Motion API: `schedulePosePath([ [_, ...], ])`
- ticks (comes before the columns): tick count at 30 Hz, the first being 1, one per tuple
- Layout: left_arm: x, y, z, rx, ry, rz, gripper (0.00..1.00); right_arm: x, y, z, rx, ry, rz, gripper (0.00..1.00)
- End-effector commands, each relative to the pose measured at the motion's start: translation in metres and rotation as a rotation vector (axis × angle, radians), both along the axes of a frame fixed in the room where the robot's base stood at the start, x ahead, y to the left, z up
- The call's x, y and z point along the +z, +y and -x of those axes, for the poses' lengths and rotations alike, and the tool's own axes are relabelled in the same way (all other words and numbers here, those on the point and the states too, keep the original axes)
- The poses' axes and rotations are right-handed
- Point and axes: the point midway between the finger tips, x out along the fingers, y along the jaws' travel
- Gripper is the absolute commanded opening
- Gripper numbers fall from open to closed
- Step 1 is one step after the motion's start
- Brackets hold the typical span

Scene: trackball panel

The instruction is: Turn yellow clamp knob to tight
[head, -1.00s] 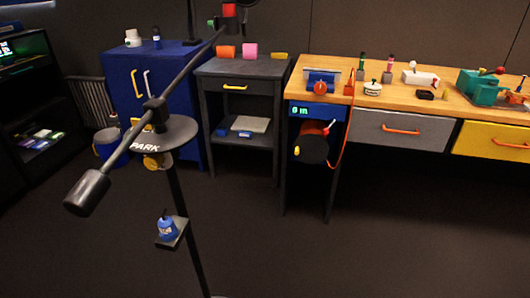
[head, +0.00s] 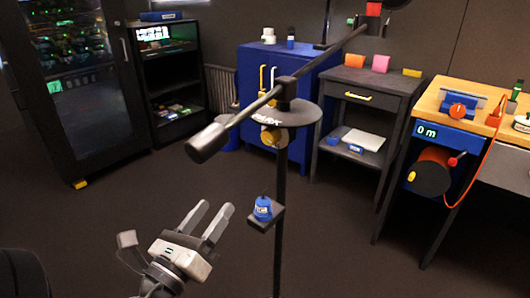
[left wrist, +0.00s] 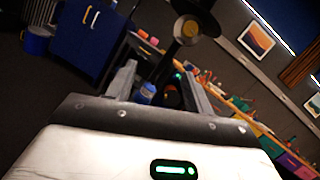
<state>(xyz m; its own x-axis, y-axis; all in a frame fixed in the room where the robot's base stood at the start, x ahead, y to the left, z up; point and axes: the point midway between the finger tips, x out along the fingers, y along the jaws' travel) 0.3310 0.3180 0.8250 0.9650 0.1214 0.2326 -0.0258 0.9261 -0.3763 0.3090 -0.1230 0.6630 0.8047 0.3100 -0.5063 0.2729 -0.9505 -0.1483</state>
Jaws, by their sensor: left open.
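The yellow clamp knob (head: 268,138) sits just under a dark round plate (head: 290,115) on a black stand, partly in the plate's shadow. A long boom with a cylindrical counterweight (head: 208,143) crosses above the plate. My left gripper (head: 214,212) is open and empty, lower and to the left of the stand, apart from the knob. My right gripper is not in view.
A small blue pot (head: 263,208) stands on a shelf (head: 266,217) of the stand, right of my left gripper. A blue cabinet (head: 250,85), a grey side table (head: 362,95) and a wooden workbench (head: 438,95) stand behind. The floor left of the stand is clear.

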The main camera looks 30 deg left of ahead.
Motion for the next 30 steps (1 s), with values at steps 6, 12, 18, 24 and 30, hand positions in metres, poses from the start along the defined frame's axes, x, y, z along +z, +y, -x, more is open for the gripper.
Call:
schedulePosePath([
  [6,0.029,-0.017,0.002,-0.051,-0.136,-0.258,0.52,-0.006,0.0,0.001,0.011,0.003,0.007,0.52],
  [12,0.04,-0.018,-0.017,-0.051,-0.147,-0.268,0.52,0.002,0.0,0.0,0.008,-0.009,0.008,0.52],
  [18,0.055,-0.019,-0.05,-0.051,-0.147,-0.266,0.52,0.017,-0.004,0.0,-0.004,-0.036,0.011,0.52],
  [24,0.069,-0.019,-0.084,-0.05,-0.145,-0.265,0.52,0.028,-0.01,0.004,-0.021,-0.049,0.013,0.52],
  [30,0.082,-0.019,-0.116,-0.051,-0.143,-0.264,0.52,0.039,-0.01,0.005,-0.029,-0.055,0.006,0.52],
])
